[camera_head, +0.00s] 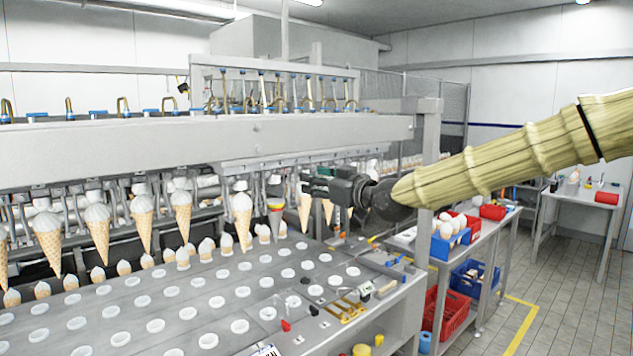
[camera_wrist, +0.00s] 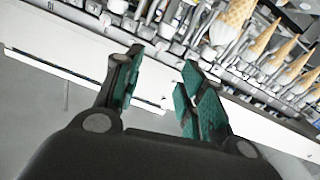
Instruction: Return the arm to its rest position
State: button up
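My arm (camera_head: 500,158), in a yellowish ribbed sleeve, reaches in from the right in the head view. My gripper (camera_head: 312,186) is at its end, by the right part of the row of hanging cones. In the wrist view my gripper (camera_wrist: 161,68) has its two teal-padded fingers apart with nothing between them. Ice cream cones (camera_head: 242,215) hang in a row along the machine, and several show at the upper right of the wrist view (camera_wrist: 235,22). One greyish cone with a coloured band (camera_head: 275,215) hangs just left of my gripper.
The machine's plate with white-ringed holes (camera_head: 210,302) lies below the cones. A metal post (camera_head: 432,150) stands close behind my wrist. A cart carries a blue bin (camera_head: 450,240), with red (camera_head: 447,310) and blue crates (camera_head: 475,278) underneath. The tiled floor at right is clear.

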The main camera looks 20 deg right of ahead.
dwell(0.5)
jog(key=a+f+m+g+h, duration=0.1)
jog(key=a+f+g, duration=0.1)
jog(key=f, duration=0.9)
jog(key=a+f+m+g, duration=0.1)
jog(key=a+f, duration=0.2)
jog(key=f, duration=0.8)
jog(key=s+a+f+m+g, duration=0.15)
jog(key=s+f, duration=0.25)
jog(key=f, duration=0.5)
jog(key=s+a+f+g+h, duration=0.1)
jog(key=s+f+g, duration=0.15)
jog(key=f, duration=0.55)
jog(key=s+a+f+g, duration=0.1)
jog(key=s+f, duration=0.4)
jog(key=f, duration=0.4)
jog(key=s+a+f+m+g+h+b, duration=0.15)
jog(key=s+f+g, duration=0.35)
jog(key=s+f, duration=1.35)
jog(key=s+f+g+h, duration=0.1)
jog(key=s+f, duration=0.3)
jog(key=s, duration=0.7)
jog(key=s+d+f+m+g+h, duration=0.1)
jog(key=s+f+g, duration=0.2)
jog(key=s, duration=0.7)
notch_tip(320, 180, down, 2)
jog(key=shift+s+d+f, duration=0.15)
jog(key=shift+s, duration=0.2)
